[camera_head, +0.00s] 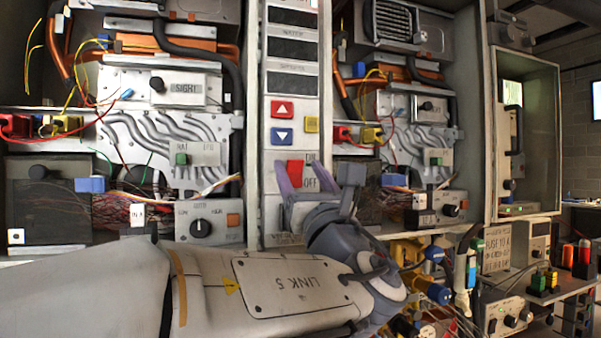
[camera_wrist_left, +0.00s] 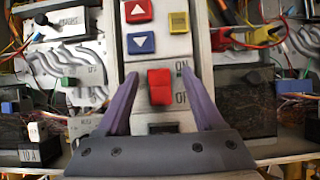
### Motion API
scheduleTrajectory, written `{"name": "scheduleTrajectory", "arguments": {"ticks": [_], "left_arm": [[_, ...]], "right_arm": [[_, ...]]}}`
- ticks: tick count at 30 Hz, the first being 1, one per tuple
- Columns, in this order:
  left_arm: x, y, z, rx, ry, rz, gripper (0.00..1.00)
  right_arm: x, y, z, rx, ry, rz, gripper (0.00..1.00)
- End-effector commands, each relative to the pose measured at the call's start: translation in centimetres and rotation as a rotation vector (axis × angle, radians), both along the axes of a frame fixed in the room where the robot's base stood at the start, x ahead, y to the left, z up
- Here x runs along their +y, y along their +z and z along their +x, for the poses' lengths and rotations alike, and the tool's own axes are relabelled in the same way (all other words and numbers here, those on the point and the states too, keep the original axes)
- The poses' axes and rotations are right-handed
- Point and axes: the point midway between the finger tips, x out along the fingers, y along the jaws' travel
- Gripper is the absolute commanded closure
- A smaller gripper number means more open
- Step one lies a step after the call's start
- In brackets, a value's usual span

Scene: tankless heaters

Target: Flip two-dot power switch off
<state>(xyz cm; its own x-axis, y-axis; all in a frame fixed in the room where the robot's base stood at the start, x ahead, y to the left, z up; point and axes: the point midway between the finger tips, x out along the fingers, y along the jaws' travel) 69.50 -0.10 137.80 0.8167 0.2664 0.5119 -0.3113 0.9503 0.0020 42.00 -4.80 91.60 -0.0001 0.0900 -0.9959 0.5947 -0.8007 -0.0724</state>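A red rocker switch (camera_head: 295,172) sits on the pale central panel, with ON and OFF printed to its right. It also shows in the left wrist view (camera_wrist_left: 160,88), between the two fingers. I cannot tell its position, and I make out no two-dot mark. My left gripper (camera_head: 300,168) is open, its purple fingers spread on either side of the switch. In the left wrist view the gripper (camera_wrist_left: 161,76) is empty, with its fingers pointing at the panel. I cannot tell whether either finger touches it. My right gripper is not in view.
Above the switch are a red up-arrow button (camera_head: 282,109), a blue down-arrow button (camera_head: 281,136) and a yellow button (camera_head: 312,124). Heater units with pipes and loose wires flank the panel. A black knob (camera_head: 201,228) is at left; a cluttered shelf (camera_head: 500,300) is at lower right.

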Motion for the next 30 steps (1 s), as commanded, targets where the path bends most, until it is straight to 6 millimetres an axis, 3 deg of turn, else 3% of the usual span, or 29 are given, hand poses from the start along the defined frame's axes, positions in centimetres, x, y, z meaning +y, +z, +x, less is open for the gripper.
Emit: {"name": "scheduleTrajectory", "arguments": {"ticks": [11,21,30], "left_arm": [[-0.2,-0.6,-0.7,-0.001,-0.001,-0.001,0.32],[-2.0,-4.1,-5.8,-0.002,-0.006,-0.002,0.32],[-2.8,-5.4,-8.5,-0.001,-0.001,0.000,0.32]], "right_arm": [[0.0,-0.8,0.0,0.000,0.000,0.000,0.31],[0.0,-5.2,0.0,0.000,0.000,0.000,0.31],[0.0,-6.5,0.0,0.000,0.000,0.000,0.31]]}}
